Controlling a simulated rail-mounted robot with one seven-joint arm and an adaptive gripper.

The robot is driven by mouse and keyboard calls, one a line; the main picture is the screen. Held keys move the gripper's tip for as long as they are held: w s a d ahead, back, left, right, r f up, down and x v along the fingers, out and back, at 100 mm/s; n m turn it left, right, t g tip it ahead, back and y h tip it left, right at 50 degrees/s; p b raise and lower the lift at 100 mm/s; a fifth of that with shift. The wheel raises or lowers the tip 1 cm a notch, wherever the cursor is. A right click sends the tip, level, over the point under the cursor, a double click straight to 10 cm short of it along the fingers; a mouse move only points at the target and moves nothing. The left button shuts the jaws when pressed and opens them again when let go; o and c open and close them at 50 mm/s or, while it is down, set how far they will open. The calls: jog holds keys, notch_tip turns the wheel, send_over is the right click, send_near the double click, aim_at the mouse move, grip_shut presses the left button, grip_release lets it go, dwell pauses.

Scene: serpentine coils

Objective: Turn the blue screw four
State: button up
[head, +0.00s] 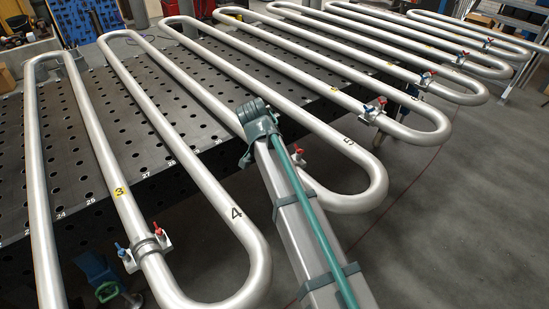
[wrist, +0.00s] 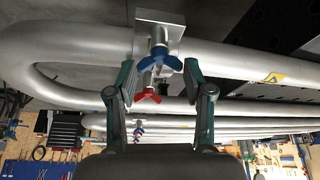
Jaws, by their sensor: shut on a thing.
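The blue screw (wrist: 160,60) is a wing screw on a metal clamp block (wrist: 160,36) fixed to a silver pipe in the wrist view. In the head view my arm (head: 310,240) reaches up from the bottom and hides the blue screw. The red screw (head: 299,155) shows just right of the arm.
Long silver pipe loops run across a perforated black table (head: 75,150). Another clamp with a blue screw (head: 120,249) and a red screw (head: 157,228) sits near the yellow 3. More such clamps stand farther right. The floor at right (head: 465,210) is open.

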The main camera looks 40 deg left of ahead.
jog(key=shift+w+a+r+m, duration=0.1)
jog(key=shift+a+r+m, duration=0.1)
jog(key=shift+m, duration=0.3)
jog(key=shift+h, duration=0.3)
jog(key=o, duration=1.1)
jog(key=shift+o, duration=0.3)
jog(key=shift+f, duration=0.1)
jog(key=shift+d, duration=0.1)
jog(key=v, duration=1.2)
jog(key=shift+s, duration=0.25)
